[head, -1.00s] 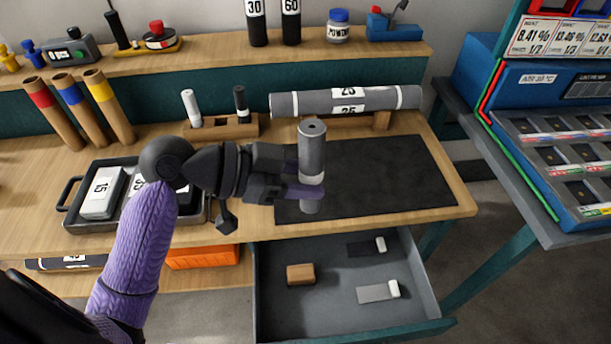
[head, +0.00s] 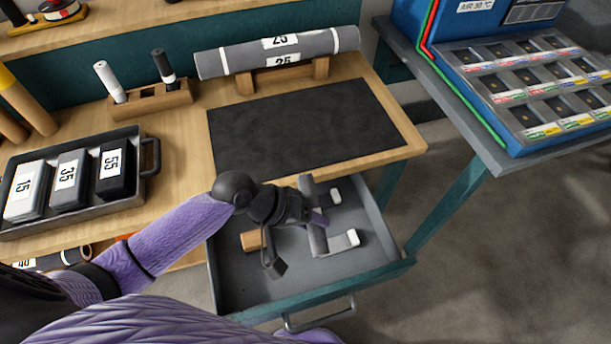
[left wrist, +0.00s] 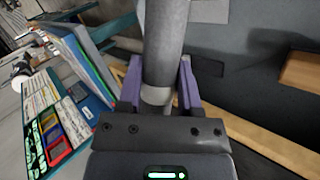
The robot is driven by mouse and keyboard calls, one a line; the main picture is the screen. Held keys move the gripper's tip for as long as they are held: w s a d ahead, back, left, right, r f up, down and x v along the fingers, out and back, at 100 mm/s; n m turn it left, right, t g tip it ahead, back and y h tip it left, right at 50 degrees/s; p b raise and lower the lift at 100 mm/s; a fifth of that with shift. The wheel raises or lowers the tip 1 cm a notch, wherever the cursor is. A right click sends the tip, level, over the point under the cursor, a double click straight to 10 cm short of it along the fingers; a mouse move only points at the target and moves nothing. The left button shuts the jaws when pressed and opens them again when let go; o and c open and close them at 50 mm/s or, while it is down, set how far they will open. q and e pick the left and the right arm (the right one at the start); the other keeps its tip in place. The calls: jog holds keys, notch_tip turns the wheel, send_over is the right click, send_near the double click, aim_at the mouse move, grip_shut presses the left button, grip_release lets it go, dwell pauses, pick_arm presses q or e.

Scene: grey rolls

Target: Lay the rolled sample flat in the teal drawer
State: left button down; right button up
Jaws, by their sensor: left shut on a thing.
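The rolled sample is a grey cylinder (head: 306,186), partly hidden behind my left gripper (head: 316,217). My left gripper is shut around the sample's middle, over the open teal drawer (head: 240,290). The sample also shows in the left wrist view (left wrist: 166,42), between the two purple fingers. No end face shows in the head view, and the roll looks tipped over rather than upright. I cannot tell whether it touches the drawer floor. My right gripper is not in view.
In the drawer are a wooden block (head: 252,240) on the left and two white-ended pieces, one at the back (head: 335,197) and one on the right (head: 352,238). Its front floor is clear. Above is the bench with a black mat (head: 300,130); a tray (head: 150,155) stands left.

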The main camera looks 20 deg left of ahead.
pick_arm(q)
jog(key=shift+s+f+n, duration=0.3)
jog(key=shift+f, duration=0.35)
jog(key=shift+s+f+n, duration=0.25)
jog(key=shift+f+n, duration=0.05)
jog(key=shift+f, duration=0.3)
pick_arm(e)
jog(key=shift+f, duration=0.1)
pick_arm(q)
jog(key=shift+a+p, duration=0.1)
jog(key=shift+p, duration=0.2)
notch_tip(320, 180, down, 11)
jog(key=b, duration=0.8)
jog(key=shift+r, duration=0.15)
jog(key=shift+f+b, duration=0.55)
jog(key=shift+f, duration=0.05)
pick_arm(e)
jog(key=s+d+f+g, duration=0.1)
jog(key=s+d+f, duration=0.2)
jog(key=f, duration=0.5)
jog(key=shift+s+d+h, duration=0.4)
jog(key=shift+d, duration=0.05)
